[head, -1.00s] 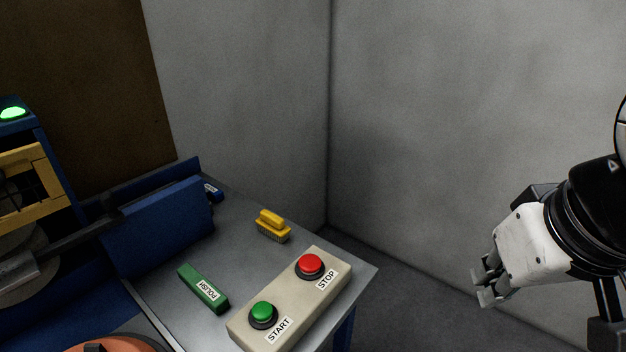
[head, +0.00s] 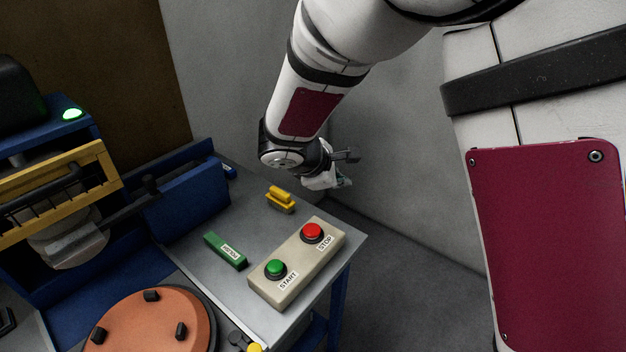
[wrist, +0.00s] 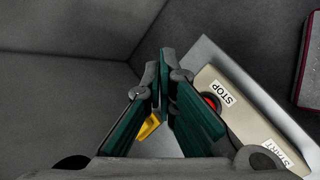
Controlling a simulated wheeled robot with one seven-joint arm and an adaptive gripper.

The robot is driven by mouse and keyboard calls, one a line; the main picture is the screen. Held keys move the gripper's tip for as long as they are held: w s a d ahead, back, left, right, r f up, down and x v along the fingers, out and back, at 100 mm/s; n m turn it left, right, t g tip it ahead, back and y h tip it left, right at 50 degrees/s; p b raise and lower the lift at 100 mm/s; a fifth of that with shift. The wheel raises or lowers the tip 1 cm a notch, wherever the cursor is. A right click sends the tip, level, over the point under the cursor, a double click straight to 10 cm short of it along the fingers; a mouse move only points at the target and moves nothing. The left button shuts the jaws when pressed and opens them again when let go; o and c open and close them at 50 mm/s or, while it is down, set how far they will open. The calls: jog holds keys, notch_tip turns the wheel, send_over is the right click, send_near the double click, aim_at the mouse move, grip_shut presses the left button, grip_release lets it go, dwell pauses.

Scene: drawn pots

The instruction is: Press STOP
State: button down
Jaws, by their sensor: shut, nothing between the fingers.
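The red STOP button (head: 312,232) sits on the far right end of a beige control box (head: 290,285), beside its STOP label. The green START button (head: 275,269) is on the near left end of the box. My gripper (head: 343,183) is shut and empty, above and beyond the box near the table's far right edge, apart from the button. In the wrist view, the shut fingers (wrist: 163,85) stand left of the box, and the red button (wrist: 211,103) is partly hidden behind a finger.
A yellow brush (head: 280,200) and a green POLISH bar (head: 226,251) lie on the grey table (head: 200,275) left of the box. A machine with a yellow guard (head: 62,190) and an orange disc (head: 150,325) stand at left. Grey walls close off the back.

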jog(key=a+f+n+t, duration=0.1)
jog(key=a+f+n, duration=0.2)
jog(key=a, duration=0.2)
jog(key=shift+w+a+f+p, duration=0.2)
jog(key=shift+f+p, duration=0.1)
jog(key=shift+p, duration=0.15)
jog(key=b, duration=0.3)
send_over(314, 230)
notch_tip(314, 230, down, 8)
jog(key=shift+r, duration=0.1)
jog(key=shift+s+f+b, duration=0.1)
jog(key=shift+f+b, duration=0.2)
jog(key=shift+f, duration=0.2)
dwell(0.8)
jog(key=shift+f+b, duration=0.35)
jog(key=shift+f, duration=0.05)
